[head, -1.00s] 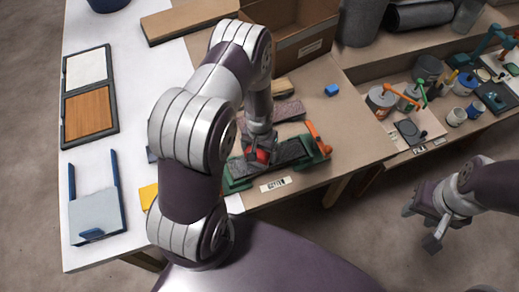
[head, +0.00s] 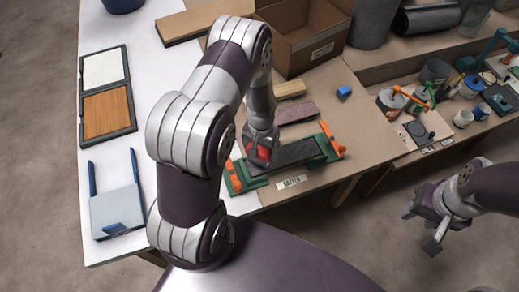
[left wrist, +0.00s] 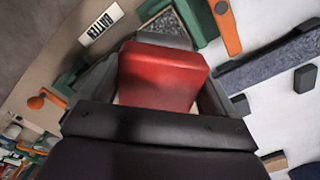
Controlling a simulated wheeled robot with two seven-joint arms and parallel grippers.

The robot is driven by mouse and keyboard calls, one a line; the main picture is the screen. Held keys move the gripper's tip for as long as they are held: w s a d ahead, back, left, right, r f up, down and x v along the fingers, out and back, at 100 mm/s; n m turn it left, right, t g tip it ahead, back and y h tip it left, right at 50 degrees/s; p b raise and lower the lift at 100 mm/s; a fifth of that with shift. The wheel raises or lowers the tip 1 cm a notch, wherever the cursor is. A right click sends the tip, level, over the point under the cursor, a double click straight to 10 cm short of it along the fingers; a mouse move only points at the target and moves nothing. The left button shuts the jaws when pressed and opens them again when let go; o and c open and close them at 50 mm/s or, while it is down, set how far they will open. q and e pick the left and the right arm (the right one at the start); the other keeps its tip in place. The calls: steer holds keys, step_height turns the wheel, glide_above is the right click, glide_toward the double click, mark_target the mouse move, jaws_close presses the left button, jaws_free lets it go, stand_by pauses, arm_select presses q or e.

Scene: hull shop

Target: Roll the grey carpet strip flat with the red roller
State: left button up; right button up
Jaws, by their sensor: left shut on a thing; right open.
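My left gripper (head: 260,153) is shut on the red roller (head: 262,147), over the left part of the grey carpet strip (head: 295,154). The strip lies lengthwise in a green jig (head: 256,183) with orange clamps at both ends. The gripper and roller hide part of the strip's left end. In the left wrist view the red roller (left wrist: 160,78) sits between the dark fingers, with speckled carpet (left wrist: 167,22) just beyond it. I cannot tell whether the roller touches the strip. My right gripper (head: 424,228) is open and empty, off the table over the floor.
A label reading BATTEN (head: 292,182) lies at the table's front edge. A mauve-grey strip (head: 298,112), a wooden piece (head: 290,89), a blue block (head: 344,92) and a cardboard box (head: 310,35) lie behind the jig. A side bench holds pots and tools.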

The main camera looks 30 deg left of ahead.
arm_select(q)
steer(key=shift+w+r, duration=0.1)
steer(key=shift+r, duration=0.6)
step_height(320, 180, up, 2)
steer(key=shift+a+r+p, duration=0.1)
steer(key=shift+p, duration=1)
steer(key=shift+r+p, duration=0.4)
steer(key=shift+r, duration=0.15)
